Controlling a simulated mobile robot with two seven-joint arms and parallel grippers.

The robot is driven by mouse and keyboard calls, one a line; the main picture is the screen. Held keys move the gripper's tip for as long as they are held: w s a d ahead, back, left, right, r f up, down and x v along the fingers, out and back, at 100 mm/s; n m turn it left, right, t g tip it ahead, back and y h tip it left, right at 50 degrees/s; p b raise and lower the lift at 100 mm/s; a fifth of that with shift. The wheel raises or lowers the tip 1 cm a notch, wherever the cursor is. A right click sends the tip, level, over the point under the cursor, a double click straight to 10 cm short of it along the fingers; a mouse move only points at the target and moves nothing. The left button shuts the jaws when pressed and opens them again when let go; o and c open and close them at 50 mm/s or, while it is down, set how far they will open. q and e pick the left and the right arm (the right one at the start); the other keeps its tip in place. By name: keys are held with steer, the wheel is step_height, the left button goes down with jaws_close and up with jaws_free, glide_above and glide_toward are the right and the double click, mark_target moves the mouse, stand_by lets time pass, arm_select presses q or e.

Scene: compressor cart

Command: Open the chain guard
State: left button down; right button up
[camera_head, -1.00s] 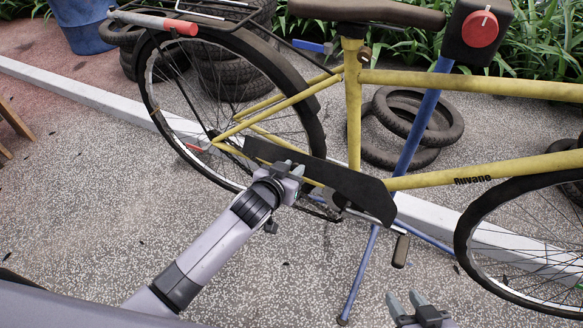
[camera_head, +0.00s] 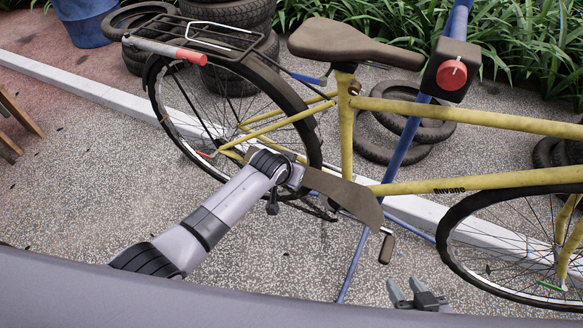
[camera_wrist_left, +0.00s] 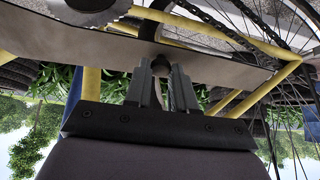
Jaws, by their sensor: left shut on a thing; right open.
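The chain guard (camera_head: 345,195) is a long dark plate along the lower side of the yellow bicycle (camera_head: 347,125). It is tilted, with its broad face catching light. My left gripper (camera_head: 297,177) is at the guard's rear part; its fingertips are partly hidden by my wrist. In the left wrist view, its fingers (camera_wrist_left: 163,88) are closed at a small dark knob on the guard (camera_wrist_left: 215,72). A toothed sprocket (camera_wrist_left: 90,10) and a chain (camera_wrist_left: 215,22) show beyond the guard. My right gripper (camera_head: 416,298) is open and empty at the bottom, apart from the bicycle.
A blue stand (camera_head: 402,150) with a red-knobbed box (camera_head: 452,73) holds up near the frame. Old tires (camera_head: 395,150) lie behind on the pavement.

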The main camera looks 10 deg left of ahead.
arm_select(q)
steer(key=shift+r+g, duration=0.15)
steer(key=shift+g, duration=0.35)
steer(key=c, duration=0.9)
jaws_free()
steer(key=shift+c, duration=0.2)
steer(key=shift+w, duration=0.1)
steer(key=shift+r, duration=0.15)
steer(key=v, duration=0.7)
steer(key=shift+d, duration=0.1)
